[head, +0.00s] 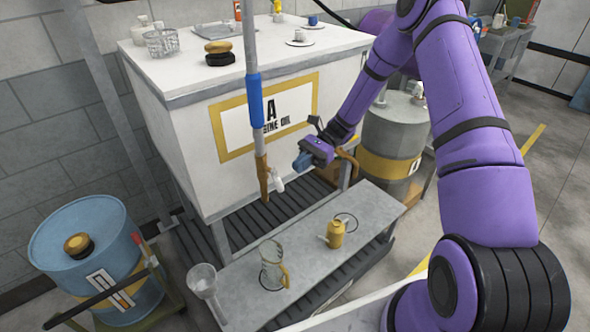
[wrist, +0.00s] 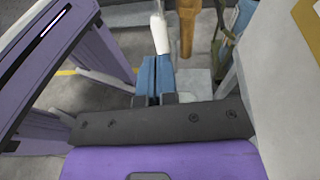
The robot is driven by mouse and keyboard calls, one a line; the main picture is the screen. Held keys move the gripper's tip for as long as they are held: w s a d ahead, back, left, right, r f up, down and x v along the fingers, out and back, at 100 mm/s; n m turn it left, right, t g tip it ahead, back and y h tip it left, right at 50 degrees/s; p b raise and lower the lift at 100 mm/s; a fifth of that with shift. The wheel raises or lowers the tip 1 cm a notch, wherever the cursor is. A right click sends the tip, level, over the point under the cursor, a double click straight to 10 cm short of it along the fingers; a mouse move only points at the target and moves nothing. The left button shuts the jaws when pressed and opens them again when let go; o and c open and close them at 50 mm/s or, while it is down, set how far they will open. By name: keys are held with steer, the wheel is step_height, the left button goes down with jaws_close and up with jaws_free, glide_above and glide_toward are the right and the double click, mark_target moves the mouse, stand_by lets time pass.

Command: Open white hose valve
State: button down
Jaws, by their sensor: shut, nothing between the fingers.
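A hose (head: 252,45) hangs down in front of the white tank, with a blue sleeve (head: 255,100) and a brown nozzle (head: 262,178) at its lower end. A white valve lever (head: 278,184) sticks out from the nozzle's right side, angled downward. In the wrist view the white lever (wrist: 160,34) shows just beyond my fingertips, with the brown nozzle (wrist: 187,28) to its right. My gripper (head: 301,162) has blue fingers that are shut and empty, to the right of the lever. The shut fingers (wrist: 154,78) look close to the lever; I cannot tell whether they touch it.
Below stands a grey bench (head: 365,212) with a clear jug (head: 272,265), a yellow can (head: 335,234) and a funnel (head: 203,281). The white tank (head: 190,130) stands behind the hose. A blue drum (head: 85,240) is at left, a grey drum (head: 395,130) at right.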

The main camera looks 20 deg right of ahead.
steer(key=v, duration=0.9)
steer(key=shift+s+r, duration=0.15)
steer(key=shift+r, duration=0.05)
